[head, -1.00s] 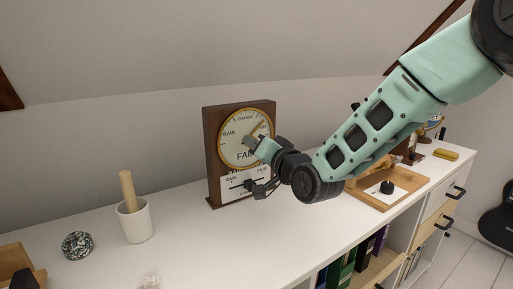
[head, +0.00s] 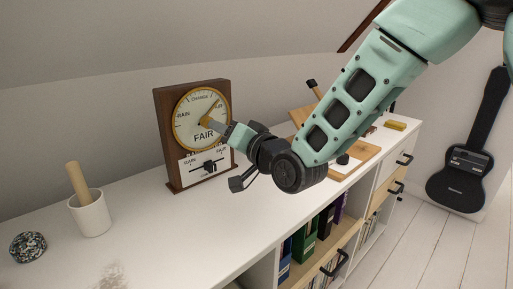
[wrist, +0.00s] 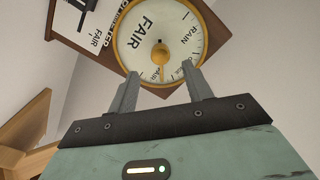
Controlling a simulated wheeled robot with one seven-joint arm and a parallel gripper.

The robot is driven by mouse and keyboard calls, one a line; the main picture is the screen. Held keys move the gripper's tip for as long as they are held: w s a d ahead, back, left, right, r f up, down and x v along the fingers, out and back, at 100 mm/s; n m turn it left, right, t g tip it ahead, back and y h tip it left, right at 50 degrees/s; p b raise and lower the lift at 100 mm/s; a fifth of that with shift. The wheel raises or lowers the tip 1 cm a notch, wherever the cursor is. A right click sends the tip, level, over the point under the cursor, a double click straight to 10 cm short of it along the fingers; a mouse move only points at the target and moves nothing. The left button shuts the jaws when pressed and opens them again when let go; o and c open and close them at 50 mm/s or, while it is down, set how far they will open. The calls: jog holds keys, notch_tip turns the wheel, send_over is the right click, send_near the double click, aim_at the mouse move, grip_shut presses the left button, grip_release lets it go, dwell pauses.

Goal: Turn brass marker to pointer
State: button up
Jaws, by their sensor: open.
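The barometer (head: 168,150) is a brown wooden box standing on the white desk, with a round cream dial (head: 190,108) in a brass rim. The brass marker (head: 212,108) is a thin hand pointing from the dial's middle to the upper right. In the wrist view the brass marker (wrist: 163,68) points down toward my gripper. A separate dark pointer cannot be made out clearly. My gripper (head: 217,126) is open in front of the dial's lower right. In the wrist view my gripper's two fingers (wrist: 160,76) stand apart on either side of the marker's line, with nothing between them held; contact cannot be told.
A white panel (head: 188,174) with a black slider sits below the dial. A white cup (head: 92,215) with a wooden pestle and a speckled ring (head: 28,247) stand at the left. A wooden tray (head: 352,162) lies right, behind my arm. A guitar (head: 466,165) leans at the far right.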

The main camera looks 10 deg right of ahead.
jog(key=b+v, duration=0.2)
jog(key=v, duration=0.9)
jog(key=shift+s, duration=0.15)
jog(key=shift+d, duration=0.1)
jog(key=s+f+n+g+h, duration=0.4)
jog(key=s+f+n+g, duration=0.1)
jog(key=s+f+g, duration=0.4)
jog(key=s+d+f+n+g+h, duration=0.2)
jog(key=s+d+g+h, duration=0.1)
jog(key=s, duration=0.4)
jog(key=s+d+f+n+g+h, duration=0.2)
jog(key=s+d+g, duration=0.1)
jog(key=s, duration=0.4)
notch_tip(320, 180, up, 17)
jog(key=s+p, duration=0.1)
jog(key=p, duration=1.5)
jog(key=shift+p, duration=0.3)
